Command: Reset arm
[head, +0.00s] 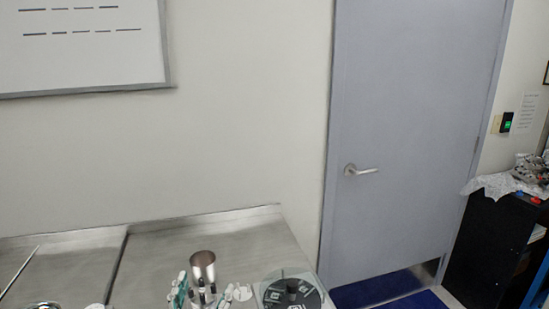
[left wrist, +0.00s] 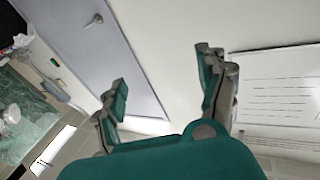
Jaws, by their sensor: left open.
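My left gripper (left wrist: 162,72) shows in the left wrist view with its two teal and grey fingers spread wide apart. Nothing is between the fingertips, and they touch nothing that I can see. Behind them are the pale wall, the grey door (left wrist: 85,40) and the whiteboard (left wrist: 275,85), seen turned over. In the head view I cannot clearly tell the left gripper from the small teal and grey shapes at the bottom edge. My right gripper is in neither view.
A metal counter (head: 200,236) runs along the wall in the head view. A metal cup (head: 203,266) and a dark round item (head: 291,291) show at its front. The closed door (head: 410,130) has a lever handle (head: 361,170). A black cabinet (head: 492,240) stands at right.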

